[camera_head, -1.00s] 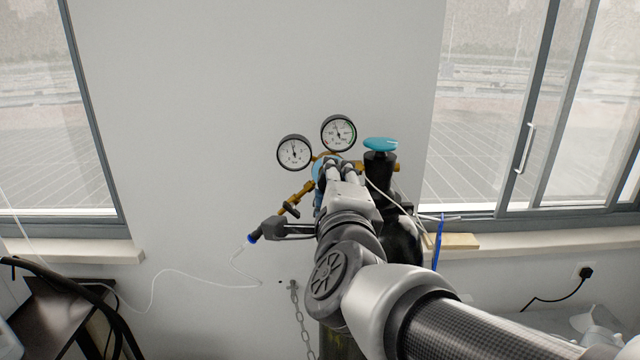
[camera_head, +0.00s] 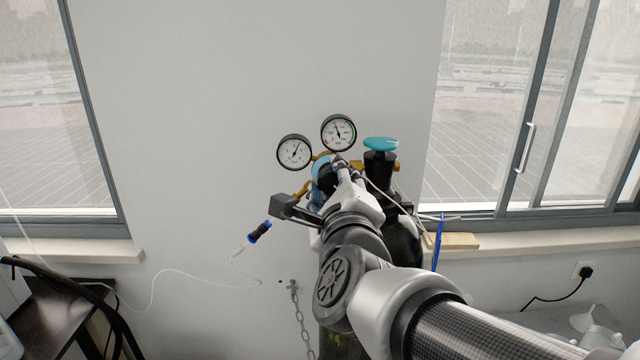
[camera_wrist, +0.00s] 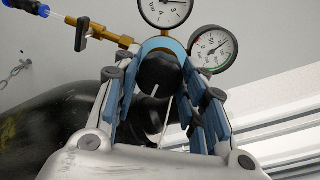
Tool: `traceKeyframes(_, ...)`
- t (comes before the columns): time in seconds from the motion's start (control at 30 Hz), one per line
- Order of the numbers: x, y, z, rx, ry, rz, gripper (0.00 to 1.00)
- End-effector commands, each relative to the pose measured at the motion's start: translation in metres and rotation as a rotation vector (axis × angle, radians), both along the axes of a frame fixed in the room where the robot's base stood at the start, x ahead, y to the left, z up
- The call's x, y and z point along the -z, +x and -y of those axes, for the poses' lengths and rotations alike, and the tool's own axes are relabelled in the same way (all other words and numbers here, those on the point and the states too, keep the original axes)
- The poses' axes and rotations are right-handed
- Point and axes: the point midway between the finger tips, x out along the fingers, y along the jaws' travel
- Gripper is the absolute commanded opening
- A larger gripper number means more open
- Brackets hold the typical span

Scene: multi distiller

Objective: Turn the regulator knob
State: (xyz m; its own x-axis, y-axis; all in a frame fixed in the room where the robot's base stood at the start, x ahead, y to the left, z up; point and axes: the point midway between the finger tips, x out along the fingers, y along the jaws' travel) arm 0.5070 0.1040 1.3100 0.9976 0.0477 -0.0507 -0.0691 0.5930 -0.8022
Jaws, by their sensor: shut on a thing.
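The black regulator knob (camera_wrist: 158,72) sits between the two blue-padded fingers of my gripper (camera_wrist: 160,62) in the wrist view. The fingers flank it on both sides and are shut on it. A blue regulator body (camera_wrist: 163,46) arches behind the knob. In the head view my gripper (camera_head: 339,168) reaches the regulator and hides most of the knob. Two round gauges stand above: a left gauge (camera_head: 294,152) and a right gauge (camera_head: 338,132). The left gauge's needle points up and slightly right.
A teal valve handwheel (camera_head: 380,144) tops the dark cylinder (camera_head: 403,243) right of my gripper. A brass outlet with a blue-and-black hose fitting (camera_head: 259,232) and thin white tube lies left. A chain (camera_head: 296,310) hangs below. The wall on the left is clear.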

Motion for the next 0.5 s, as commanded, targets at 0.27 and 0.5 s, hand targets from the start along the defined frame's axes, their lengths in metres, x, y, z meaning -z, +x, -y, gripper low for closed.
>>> traceKeyframes(0.27, -0.0005, 0.0001, 0.0, 0.001, -0.001, 0.001, 0.43)
traceKeyframes(0.5, -0.0003, 0.0, 0.0, 0.001, -0.001, 0.001, 0.59)
